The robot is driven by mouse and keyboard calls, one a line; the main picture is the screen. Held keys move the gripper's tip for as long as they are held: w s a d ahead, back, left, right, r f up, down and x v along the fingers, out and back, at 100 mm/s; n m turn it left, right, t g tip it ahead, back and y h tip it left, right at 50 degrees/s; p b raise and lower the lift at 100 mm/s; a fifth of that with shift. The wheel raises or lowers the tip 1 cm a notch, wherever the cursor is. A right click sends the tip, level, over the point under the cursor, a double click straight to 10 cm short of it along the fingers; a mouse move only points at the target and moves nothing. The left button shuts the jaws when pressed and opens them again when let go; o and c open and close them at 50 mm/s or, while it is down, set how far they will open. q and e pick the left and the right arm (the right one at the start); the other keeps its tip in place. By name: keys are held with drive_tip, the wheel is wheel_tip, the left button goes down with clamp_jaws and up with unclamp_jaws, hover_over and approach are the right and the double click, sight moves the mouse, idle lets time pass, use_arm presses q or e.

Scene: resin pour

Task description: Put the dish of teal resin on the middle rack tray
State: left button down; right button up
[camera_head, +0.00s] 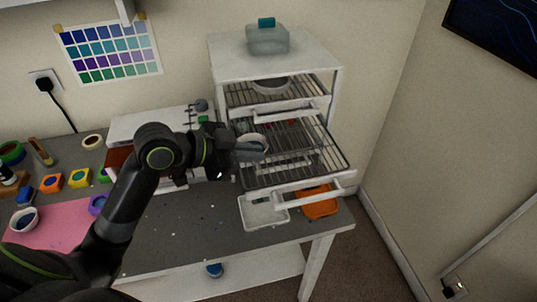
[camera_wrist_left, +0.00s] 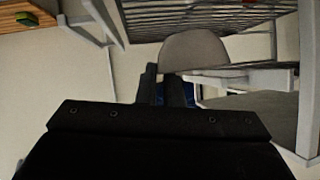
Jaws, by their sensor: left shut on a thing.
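My left gripper (camera_head: 247,153) is shut on a pale dish (camera_head: 252,139), at the left part of the pulled-out middle rack tray (camera_head: 335,158). The tray is a dark wire grid with a white front bar. I cannot tell whether the dish touches the wires. The resin's colour does not show clearly. In the left wrist view the dish is a grey rounded shape (camera_wrist_left: 194,48) just beyond the fingertips (camera_wrist_left: 172,92), with wire grid behind it. My right gripper is not in view.
The white rack (camera_head: 275,57) carries a clear container (camera_head: 267,40) on top. A white tray (camera_head: 262,212) and an orange tray (camera_head: 320,204) are below. A pink mat (camera_head: 60,222) and small pots lie left.

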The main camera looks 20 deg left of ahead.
use_arm(q)
drive_tip(key=w+d+p, duration=0.1)
drive_tip(key=w+d, duration=0.2)
wheel_tip(320, 180, down, 3)
drive_tip(key=shift+s+r+p, duration=0.1)
drive_tip(key=shift+r+p, duration=0.1)
drive_tip(key=shift+p, duration=0.25)
drive_tip(key=shift+a+f, duration=0.1)
drive_tip(key=shift+f, duration=0.35)
drive_tip(key=c, duration=1.6)
unclamp_jaws()
drive_tip(key=shift+o, duration=0.2)
drive_tip(key=b+v, duration=0.1)
drive_tip(key=v, duration=0.5)
drive_tip(key=shift+s+a+r, duration=0.1)
drive_tip(key=shift+s+a, duration=0.05)
drive_tip(key=shift+a, duration=0.1)
drive_tip(key=shift+v, duration=2.65)
drive_tip(key=shift+r, duration=0.1)
